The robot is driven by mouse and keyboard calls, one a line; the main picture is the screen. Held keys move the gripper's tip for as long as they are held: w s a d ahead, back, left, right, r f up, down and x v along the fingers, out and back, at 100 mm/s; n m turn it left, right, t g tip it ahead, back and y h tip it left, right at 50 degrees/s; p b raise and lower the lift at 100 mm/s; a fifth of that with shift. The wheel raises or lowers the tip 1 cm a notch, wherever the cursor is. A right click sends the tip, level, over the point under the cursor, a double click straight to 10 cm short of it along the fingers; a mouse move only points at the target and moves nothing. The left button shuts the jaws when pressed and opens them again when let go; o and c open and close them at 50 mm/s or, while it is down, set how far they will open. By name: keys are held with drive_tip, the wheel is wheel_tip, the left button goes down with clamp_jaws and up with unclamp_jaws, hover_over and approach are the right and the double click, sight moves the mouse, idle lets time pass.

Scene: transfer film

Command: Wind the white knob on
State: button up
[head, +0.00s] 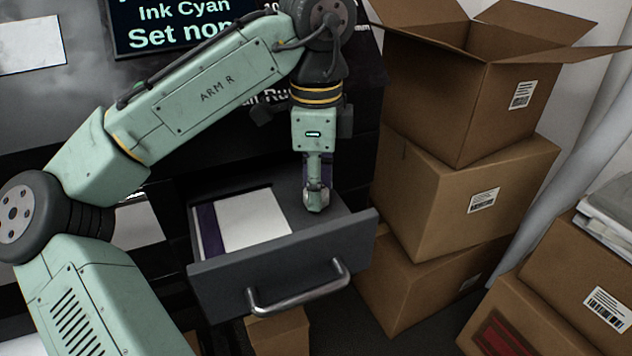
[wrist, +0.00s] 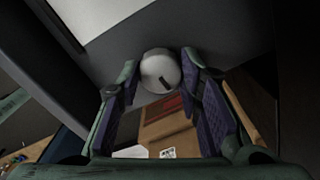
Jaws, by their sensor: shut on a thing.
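The white knob (wrist: 158,66) is round and pale with a short dark mark on its face. It sits against a grey surface in the wrist view. My gripper (wrist: 161,78) is shut on it, with one purple-padded finger on each side. In the head view my gripper (head: 316,203) points down onto the grey right part of the open drawer (head: 300,258). There the fingers largely hide the knob.
White sheets (head: 254,220) lie in the left part of the drawer, which has a metal handle (head: 298,290) in front. Stacked cardboard boxes (head: 470,190) stand close on the right. A dark display (head: 185,22) is behind my arm.

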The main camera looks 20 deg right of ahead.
idle(0.4)
drive_tip(key=o, duration=1.2)
drive_tip(key=shift+c, duration=0.2)
drive_tip(key=shift+r, duration=0.1)
wheel_tip(320, 180, up, 12)
